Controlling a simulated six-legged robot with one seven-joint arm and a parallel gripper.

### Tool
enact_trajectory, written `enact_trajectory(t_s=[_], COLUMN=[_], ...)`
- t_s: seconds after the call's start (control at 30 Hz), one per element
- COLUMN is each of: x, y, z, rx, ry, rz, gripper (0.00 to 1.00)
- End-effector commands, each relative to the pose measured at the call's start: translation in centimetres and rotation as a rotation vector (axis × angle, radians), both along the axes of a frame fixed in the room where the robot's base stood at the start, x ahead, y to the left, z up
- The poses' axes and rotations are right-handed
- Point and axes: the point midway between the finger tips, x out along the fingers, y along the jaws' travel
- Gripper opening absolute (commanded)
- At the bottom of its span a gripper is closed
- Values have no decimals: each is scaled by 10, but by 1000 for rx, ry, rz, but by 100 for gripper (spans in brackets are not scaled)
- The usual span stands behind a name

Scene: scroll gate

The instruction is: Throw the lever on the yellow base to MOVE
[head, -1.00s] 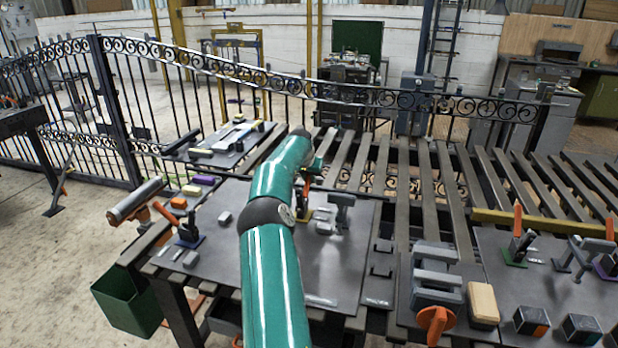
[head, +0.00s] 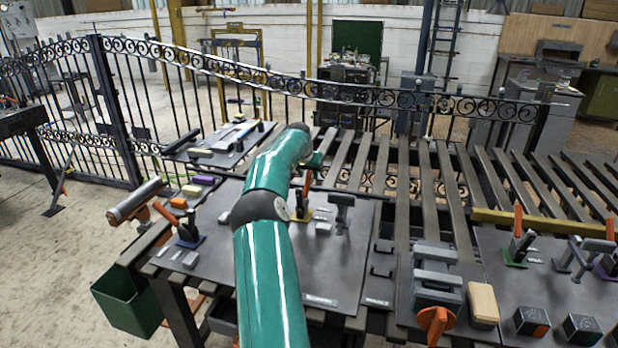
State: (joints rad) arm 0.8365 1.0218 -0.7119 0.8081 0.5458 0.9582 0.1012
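The lever with an orange handle (head: 307,184) stands roughly upright on a small yellow base (head: 302,215), on the dark plate just right of my teal arm. A black bracket joins handle and base. The lettering beside it is too small to read. My gripper (head: 315,162) shows only in part past the arm's far end, close above the handle's top. Its fingers are hidden or too small to make out, so I cannot tell whether it touches the handle or is open or shut.
Other orange-handled levers stand on a blue base (head: 190,241), a green base (head: 514,256) and a purple base (head: 607,268). A grey clamp (head: 342,208) stands close right of the yellow base. A slatted bench and an iron fence (head: 400,98) lie beyond.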

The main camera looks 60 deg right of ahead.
Motion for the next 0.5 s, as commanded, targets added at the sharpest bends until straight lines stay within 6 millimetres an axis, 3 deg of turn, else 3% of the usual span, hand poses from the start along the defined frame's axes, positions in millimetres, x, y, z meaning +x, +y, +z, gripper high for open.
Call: enact_trajectory(t_s=[0.3,0.5], x=[-4,-7], y=[34,48], z=[64,89], rx=[-2,-1], ry=[-2,-1], rz=[2,2], gripper=[38,38])
